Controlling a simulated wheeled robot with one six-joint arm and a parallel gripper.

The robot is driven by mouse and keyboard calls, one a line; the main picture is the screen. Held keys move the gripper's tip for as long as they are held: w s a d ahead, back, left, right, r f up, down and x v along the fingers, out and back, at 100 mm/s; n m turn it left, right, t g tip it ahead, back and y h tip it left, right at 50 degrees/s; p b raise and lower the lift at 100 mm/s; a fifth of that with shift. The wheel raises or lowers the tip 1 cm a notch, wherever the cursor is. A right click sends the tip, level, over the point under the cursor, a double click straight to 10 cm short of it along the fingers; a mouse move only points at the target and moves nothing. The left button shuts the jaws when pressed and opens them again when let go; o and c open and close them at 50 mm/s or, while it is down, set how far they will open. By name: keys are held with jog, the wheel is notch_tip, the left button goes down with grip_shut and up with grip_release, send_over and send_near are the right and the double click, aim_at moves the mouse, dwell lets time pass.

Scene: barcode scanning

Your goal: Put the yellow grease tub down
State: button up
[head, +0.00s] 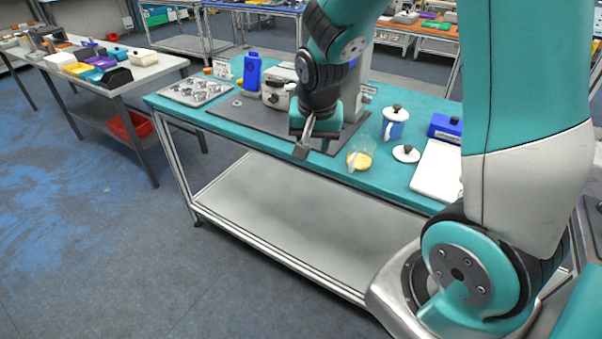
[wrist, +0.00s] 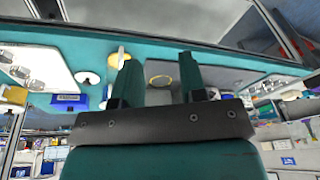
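A see-through tub with yellow in its lower part (head: 360,158) stands near the front edge of the teal bench (head: 225,121), a pale stick-like piece at its side. I take it for the yellow grease tub. In the wrist view a yellow and pale shape (wrist: 120,56), likely the same tub, shows beside the left finger. My gripper (head: 303,151) hangs over the bench's front edge, left of the tub and apart from it. In the wrist view my gripper (wrist: 157,58) has its two fingers wide apart with nothing held between them.
A dark mat (head: 235,122) lies under a machine (head: 275,97) behind my gripper. A blue bottle (head: 252,73) stands left of it. Right of the tub are a blue-and-white lidded mug (head: 394,124), a white lid (head: 406,153) and a white tray (head: 436,172).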

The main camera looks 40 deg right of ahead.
jog(key=s+a+r+n+g+y, duration=0.1)
jog(key=s+a+r+n+y, duration=0.1)
jog(key=s+a+r+n, duration=0.3)
jog(key=s+a+r+n+g+y, duration=0.1)
jog(key=s+a+r+n+y, duration=0.2)
jog(key=s+a+n, duration=0.7)
jog(key=s+a+r, duration=0.2)
jog(key=s+a, duration=0.1)
jog(key=a, duration=0.1)
jog(key=shift+r, duration=0.4)
jog(key=shift+d, duration=0.15)
